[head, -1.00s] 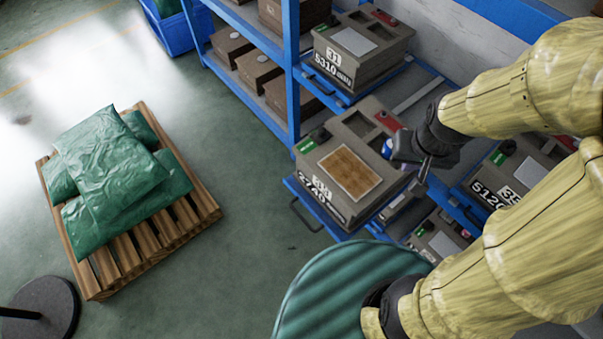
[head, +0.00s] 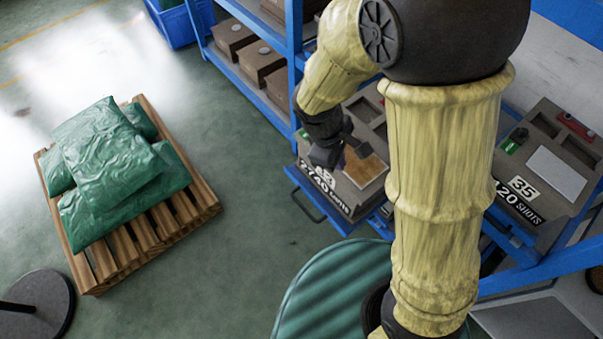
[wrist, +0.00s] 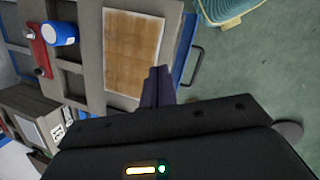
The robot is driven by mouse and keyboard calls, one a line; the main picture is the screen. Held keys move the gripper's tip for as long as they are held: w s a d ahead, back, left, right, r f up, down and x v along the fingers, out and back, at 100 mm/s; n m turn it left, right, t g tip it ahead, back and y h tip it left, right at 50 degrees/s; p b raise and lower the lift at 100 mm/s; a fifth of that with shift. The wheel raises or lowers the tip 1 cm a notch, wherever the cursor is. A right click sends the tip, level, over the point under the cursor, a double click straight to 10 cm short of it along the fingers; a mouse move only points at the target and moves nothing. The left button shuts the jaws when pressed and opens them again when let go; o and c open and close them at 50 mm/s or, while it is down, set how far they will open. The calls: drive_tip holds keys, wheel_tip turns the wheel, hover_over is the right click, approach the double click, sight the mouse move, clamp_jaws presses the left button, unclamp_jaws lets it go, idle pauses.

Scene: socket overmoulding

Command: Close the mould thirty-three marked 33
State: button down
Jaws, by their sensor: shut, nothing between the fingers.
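Mould thirty-three (head: 372,193) is a grey-brown block with a tan plate on top. It sits on a blue sliding tray (head: 335,222) that juts out of the rack. Its "33" label and "2740 SHOTS" text show on the front, partly covered. My gripper (head: 343,157) is shut and empty, above the front left part of the mould. In the wrist view the closed fingers (wrist: 160,76) are beside the tan plate (wrist: 133,50), near the mould's edge. A red block (wrist: 39,47) and a blue-and-white cylinder (wrist: 60,34) also show there. My arm hides the mould's right side.
Mould thirty-five (head: 545,165) stands on the right. Brown boxes (head: 270,72) fill the shelf behind. A pallet (head: 190,205) with green sacks (head: 115,165) is on the left. Open floor lies between the pallet and the rack.

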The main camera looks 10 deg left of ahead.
sight(310, 170)
drive_tip(key=s+a+f+n+t+h+b, duration=0.1)
drive_tip(key=s+a+f+n+t+b, duration=0.1)
drive_tip(key=a+n, duration=0.4)
drive_tip(key=s+a+f+n+t+h+b, duration=0.1)
drive_tip(key=a+f+n, duration=0.4)
drive_tip(key=a, duration=0.5)
drive_tip(key=s+n+t+b, duration=0.1)
drive_tip(key=n+t, duration=0.1)
drive_tip(key=shift+s+f+t+h, duration=0.2)
drive_tip(key=shift+f+t+h, duration=0.1)
drive_tip(key=shift+f+t, duration=0.1)
drive_tip(key=shift+a, duration=0.15)
drive_tip(key=p+x, duration=0.1)
drive_tip(key=x, duration=0.9)
drive_tip(key=w+d, duration=0.1)
drive_tip(key=w+d+p, duration=0.1)
drive_tip(key=shift+w+d+r, duration=0.1)
drive_tip(key=shift+w+d, duration=0.1)
drive_tip(key=shift+w, duration=0.2)
drive_tip(key=shift+w+d, duration=0.1)
drive_tip(key=shift+w, duration=0.05)
